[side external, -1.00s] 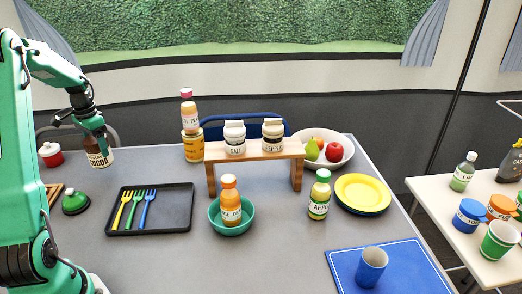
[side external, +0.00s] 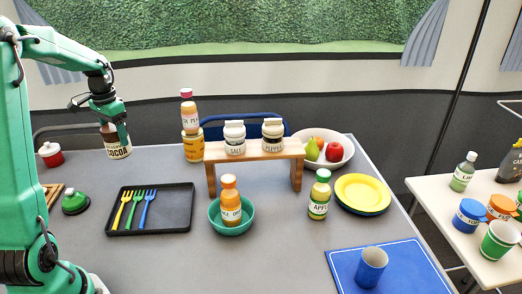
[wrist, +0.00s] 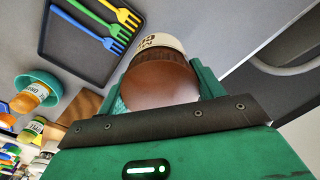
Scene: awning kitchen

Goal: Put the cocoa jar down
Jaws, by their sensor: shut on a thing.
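The cocoa jar (side external: 115,144) is brown with a cream label, at the back left of the grey table in the side view. My gripper (side external: 119,127) is shut on it from above. The jar is tilted slightly and looks raised near the table's back edge; whether its base touches the table cannot be told. In the wrist view the jar's brown lid (wrist: 160,84) fills the space between the green fingers of my gripper (wrist: 160,95), and part of the label shows beyond it.
A black tray (side external: 170,222) with several coloured forks lies in front. A red pot (side external: 51,155) and green-topped object (side external: 75,202) stand left. Stacked containers (side external: 191,145) and a wooden shelf (side external: 270,151) stand right. Table between jar and tray is clear.

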